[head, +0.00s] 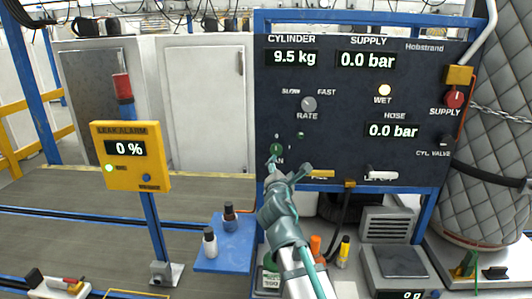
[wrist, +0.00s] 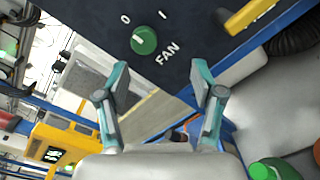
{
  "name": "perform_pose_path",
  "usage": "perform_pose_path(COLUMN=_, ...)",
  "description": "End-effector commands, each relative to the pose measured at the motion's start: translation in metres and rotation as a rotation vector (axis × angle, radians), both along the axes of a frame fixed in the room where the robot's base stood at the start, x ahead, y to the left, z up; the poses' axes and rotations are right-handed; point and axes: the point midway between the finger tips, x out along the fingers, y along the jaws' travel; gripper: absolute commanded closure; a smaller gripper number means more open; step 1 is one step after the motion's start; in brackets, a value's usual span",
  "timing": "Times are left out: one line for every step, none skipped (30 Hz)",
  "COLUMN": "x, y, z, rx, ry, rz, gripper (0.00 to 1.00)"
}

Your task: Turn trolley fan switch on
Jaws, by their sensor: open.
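The fan switch is a green round knob (head: 276,149) at the lower left of the dark control panel (head: 330,110). In the wrist view the knob (wrist: 143,41) is near the top, with a small white mark on it, the label FAN beside it and positions 0 and I. The mark appears to be on the 0 side, but it is small. My gripper (head: 288,167) is open and empty, just below and in front of the knob. In the wrist view my gripper's (wrist: 161,72) fingers are spread, with the knob beyond the tips and apart from them.
Other controls surround it: a grey rate knob (head: 309,104), a red supply knob (head: 454,98) and a yellow handle (head: 320,174) just right of my gripper. A yellow leak alarm box (head: 130,176) stands left. Bottles (head: 210,242) stand on a blue platform below.

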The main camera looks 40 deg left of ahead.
Motion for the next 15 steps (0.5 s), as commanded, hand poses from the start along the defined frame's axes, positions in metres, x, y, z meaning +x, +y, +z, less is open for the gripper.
perform_pose_path(x=-0.007, y=0.006, z=0.007, rx=0.009, ry=-0.009, rz=0.016, gripper=0.33)
perform_pose_path(x=-0.009, y=0.008, z=0.010, rx=0.012, ry=-0.015, rz=0.022, gripper=0.33)
perform_pose_path(x=-0.011, y=0.010, z=0.013, rx=0.014, ry=-0.018, rz=0.028, gripper=0.33)
perform_pose_path(x=-0.011, y=0.011, z=0.014, rx=0.015, ry=-0.020, rz=0.029, gripper=0.33)
perform_pose_path(x=-0.011, y=0.013, z=0.015, rx=0.016, ry=-0.021, rz=0.030, gripper=0.33)
perform_pose_path(x=-0.009, y=0.014, z=0.015, rx=0.016, ry=-0.021, rz=0.030, gripper=0.33)
perform_pose_path(x=-0.007, y=0.015, z=0.015, rx=0.016, ry=-0.020, rz=0.030, gripper=0.33)
perform_pose_path(x=-0.005, y=0.017, z=0.015, rx=0.014, ry=-0.020, rz=0.029, gripper=0.33)
perform_pose_path(x=-0.001, y=0.019, z=0.015, rx=0.014, ry=-0.020, rz=0.028, gripper=0.33)
perform_pose_path(x=0.002, y=0.021, z=0.015, rx=0.014, ry=-0.020, rz=0.028, gripper=0.33)
perform_pose_path(x=0.005, y=0.024, z=0.015, rx=0.013, ry=-0.021, rz=0.028, gripper=0.33)
perform_pose_path(x=0.009, y=0.027, z=0.015, rx=0.013, ry=-0.021, rz=0.028, gripper=0.33)
perform_pose_path(x=0.013, y=0.030, z=0.016, rx=0.014, ry=-0.020, rz=0.028, gripper=0.33)
perform_pose_path(x=0.016, y=0.033, z=0.016, rx=0.014, ry=-0.020, rz=0.028, gripper=0.33)
perform_pose_path(x=0.022, y=0.037, z=0.016, rx=0.015, ry=-0.019, rz=0.028, gripper=0.33)
